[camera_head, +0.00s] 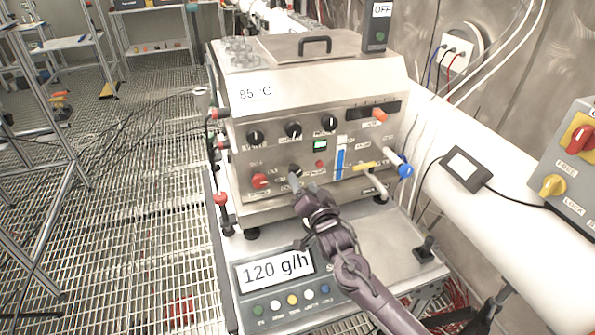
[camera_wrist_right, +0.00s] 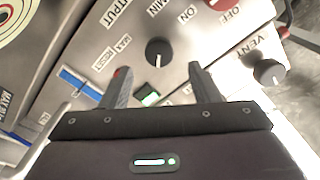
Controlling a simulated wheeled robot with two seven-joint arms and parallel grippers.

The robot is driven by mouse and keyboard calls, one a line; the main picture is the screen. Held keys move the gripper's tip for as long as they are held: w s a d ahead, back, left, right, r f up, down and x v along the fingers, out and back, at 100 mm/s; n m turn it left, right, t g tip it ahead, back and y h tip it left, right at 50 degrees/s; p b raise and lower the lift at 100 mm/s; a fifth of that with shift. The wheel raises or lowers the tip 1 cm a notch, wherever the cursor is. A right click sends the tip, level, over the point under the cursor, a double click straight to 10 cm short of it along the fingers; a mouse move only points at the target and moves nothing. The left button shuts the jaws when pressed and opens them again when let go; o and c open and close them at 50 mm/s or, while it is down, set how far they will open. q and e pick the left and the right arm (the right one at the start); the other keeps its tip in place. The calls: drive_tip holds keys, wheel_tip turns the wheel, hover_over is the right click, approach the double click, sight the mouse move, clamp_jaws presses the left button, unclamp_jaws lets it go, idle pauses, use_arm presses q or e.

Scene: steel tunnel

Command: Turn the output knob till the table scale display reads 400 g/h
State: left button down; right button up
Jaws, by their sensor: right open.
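The black output knob (camera_head: 295,170) sits low on the front panel of the steel machine, left of the blue gauge. In the right wrist view the output knob (camera_wrist_right: 158,52) shows near its OUTPUT label, its white mark pointing down toward my gripper. My right gripper (camera_head: 303,184) is open close to the knob. In the wrist view its two fingertips (camera_wrist_right: 158,75) stand apart just below the knob, with nothing between them. The table scale display (camera_head: 275,268) reads 120 g/h. My left gripper is not in view.
A yellow-handled lever (camera_head: 365,166) and blue valve (camera_head: 405,171) project at the right. The vent knob (camera_wrist_right: 268,72) shows in the wrist view.

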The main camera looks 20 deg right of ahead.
sight(297, 173)
drive_tip(key=w, duration=0.4)
drive_tip(key=shift+a+p, duration=0.15)
drive_tip(key=shift+p, duration=0.2)
drive_tip(key=shift+w+f, duration=0.1)
drive_tip(key=shift+w, duration=0.3)
drive_tip(key=c, duration=1)
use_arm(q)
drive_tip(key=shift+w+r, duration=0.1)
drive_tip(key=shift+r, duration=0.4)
use_arm(e)
drive_tip(key=shift+m, duration=0.3)
drive_tip(key=shift+f+m+b, duration=0.1)
drive_tip(key=shift+m+b, duration=0.2)
drive_tip(key=shift+m, duration=0.9)
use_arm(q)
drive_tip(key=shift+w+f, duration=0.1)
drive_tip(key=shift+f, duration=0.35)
use_arm(e)
drive_tip(key=shift+m, duration=2.3)
